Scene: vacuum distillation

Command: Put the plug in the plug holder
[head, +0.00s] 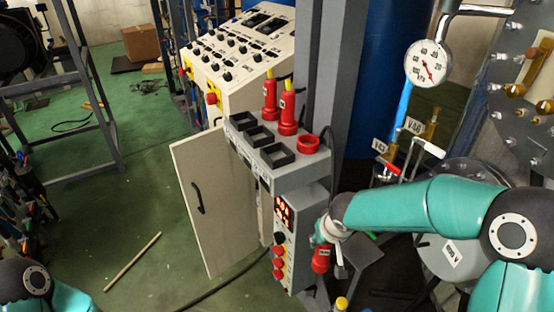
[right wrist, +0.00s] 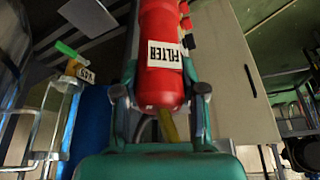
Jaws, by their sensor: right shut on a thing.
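The plug (right wrist: 160,85) is a red cylinder with a white FILTER label, held between both fingers of my right gripper (right wrist: 160,95) in the right wrist view. A yellow piece shows at its near end. In the head view this plug (head: 321,261) hangs below my right gripper (head: 329,232), in front of the control box. The plug holder (head: 295,172) is a grey shelf above and left of the gripper. Two red plugs (head: 270,96) (head: 288,116) stand upright in it. A red ring socket (head: 308,144) at its right end looks empty. My left gripper is out of view.
Several black square sockets (head: 277,155) line the holder's front. The control box (head: 284,225) with display and red connectors is below it. A grey post (head: 335,80) rises behind. A cabinet door (head: 215,200) stands open at left. A steel vessel (head: 450,255) is at right.

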